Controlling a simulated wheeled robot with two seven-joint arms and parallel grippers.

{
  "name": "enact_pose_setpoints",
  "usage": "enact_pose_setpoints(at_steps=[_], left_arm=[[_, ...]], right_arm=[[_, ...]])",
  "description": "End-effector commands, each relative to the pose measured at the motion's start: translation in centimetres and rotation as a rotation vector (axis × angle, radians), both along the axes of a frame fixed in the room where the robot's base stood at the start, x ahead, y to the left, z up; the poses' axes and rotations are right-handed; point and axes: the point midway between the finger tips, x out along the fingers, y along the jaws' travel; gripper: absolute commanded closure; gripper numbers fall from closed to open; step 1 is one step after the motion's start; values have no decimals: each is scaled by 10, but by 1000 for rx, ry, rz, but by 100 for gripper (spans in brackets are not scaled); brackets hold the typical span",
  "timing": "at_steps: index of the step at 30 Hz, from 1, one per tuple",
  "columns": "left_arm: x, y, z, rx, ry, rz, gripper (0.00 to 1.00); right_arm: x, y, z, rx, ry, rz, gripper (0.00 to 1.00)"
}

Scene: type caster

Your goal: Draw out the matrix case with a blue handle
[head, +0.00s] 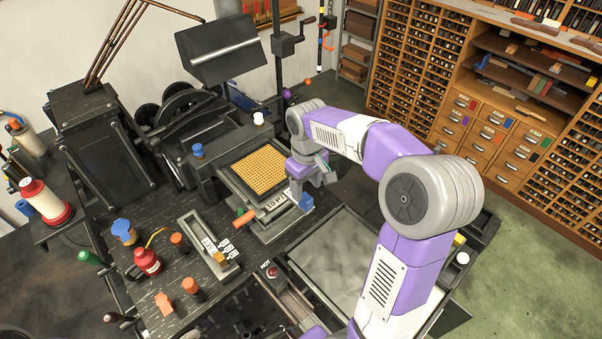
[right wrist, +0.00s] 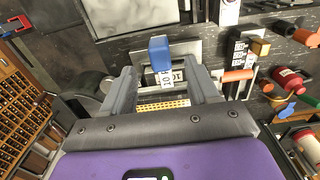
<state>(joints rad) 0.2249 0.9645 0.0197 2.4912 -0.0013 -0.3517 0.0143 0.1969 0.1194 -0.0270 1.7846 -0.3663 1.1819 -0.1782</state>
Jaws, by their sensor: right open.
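The matrix case (head: 258,170) is a gold grid of small cells in a dark frame on the machine at the middle of the head view. A blue handle (head: 306,201) stands at its near right side, by a white label (head: 276,203). In the right wrist view the blue handle (right wrist: 158,54) is just ahead of the fingertips, roughly between their lines. A strip of the gold grid (right wrist: 163,103) shows between the fingers. My right gripper (right wrist: 164,72) is open and empty; it also shows above the handle in the head view (head: 313,180). My left gripper is out of view.
An orange handle (head: 245,217) sits left of the label. A tray of small labelled blocks (head: 207,245), a red can (head: 148,261) and a blue-topped pot (head: 124,231) stand on the dark bench. A grey pan (head: 345,255) lies under my right arm. Wooden drawers (head: 488,135) stand far right.

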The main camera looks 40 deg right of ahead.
Motion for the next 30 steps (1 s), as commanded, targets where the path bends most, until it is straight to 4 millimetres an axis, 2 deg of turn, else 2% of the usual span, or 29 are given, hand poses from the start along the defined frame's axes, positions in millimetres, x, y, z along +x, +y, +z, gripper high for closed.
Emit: enact_pose_setpoints(at_steps=[3,9,21,30], left_arm=[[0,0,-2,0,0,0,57],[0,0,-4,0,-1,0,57],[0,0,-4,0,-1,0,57],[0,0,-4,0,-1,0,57]], right_arm=[[-1,0,-21,1,5,1,40],[0,0,-44,0,2,0,40],[0,0,-51,0,0,0,42],[0,0,-51,0,0,0,88]])
